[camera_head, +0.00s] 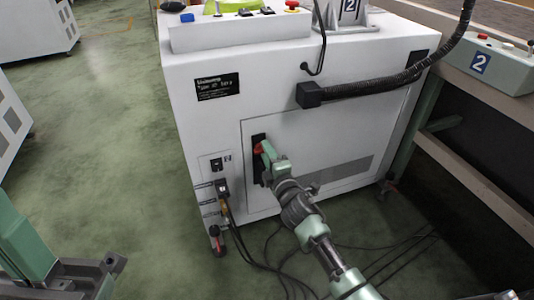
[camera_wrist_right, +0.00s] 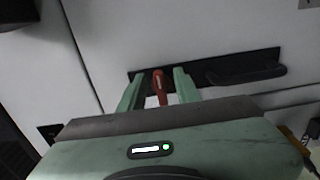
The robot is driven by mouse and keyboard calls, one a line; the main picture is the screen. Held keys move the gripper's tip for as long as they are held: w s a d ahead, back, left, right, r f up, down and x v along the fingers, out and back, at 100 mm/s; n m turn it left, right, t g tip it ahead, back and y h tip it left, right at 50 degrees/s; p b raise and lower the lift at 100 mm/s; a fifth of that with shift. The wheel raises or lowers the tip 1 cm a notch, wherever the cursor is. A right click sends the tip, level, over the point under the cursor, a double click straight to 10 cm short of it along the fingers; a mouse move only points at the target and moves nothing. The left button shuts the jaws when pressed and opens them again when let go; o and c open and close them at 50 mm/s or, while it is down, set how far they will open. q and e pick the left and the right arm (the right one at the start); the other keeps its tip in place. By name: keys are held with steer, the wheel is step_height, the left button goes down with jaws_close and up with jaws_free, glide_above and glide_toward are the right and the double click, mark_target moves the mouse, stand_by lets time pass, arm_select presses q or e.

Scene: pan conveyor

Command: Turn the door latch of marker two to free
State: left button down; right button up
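The door latch (camera_head: 259,149) is a small red lever on a black plate in the door of the white machine marked two. In the right wrist view the red latch (camera_wrist_right: 159,84) points towards me, slightly tilted. My right gripper (camera_head: 266,151) is at the plate; in the wrist view its two green fingertips (camera_wrist_right: 157,80) stand on either side of the latch, with a narrow gap showing on each side. Whether they touch it deeper in cannot be told. Parts of my left arm show at the lower left of the head view; no left fingertips show.
A black handle (camera_wrist_right: 245,73) sits beside the latch on the same plate. A thick black hose (camera_head: 375,88) runs across the machine's upper front. Cables (camera_head: 262,262) lie on the floor below. A control box (camera_head: 488,66) marked 2 stands at right.

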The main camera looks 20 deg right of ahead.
steer(key=s+p, duration=0.2)
steer(key=s, duration=0.5)
steer(key=shift+s+d, duration=0.15)
steer(key=shift+s, duration=0.25)
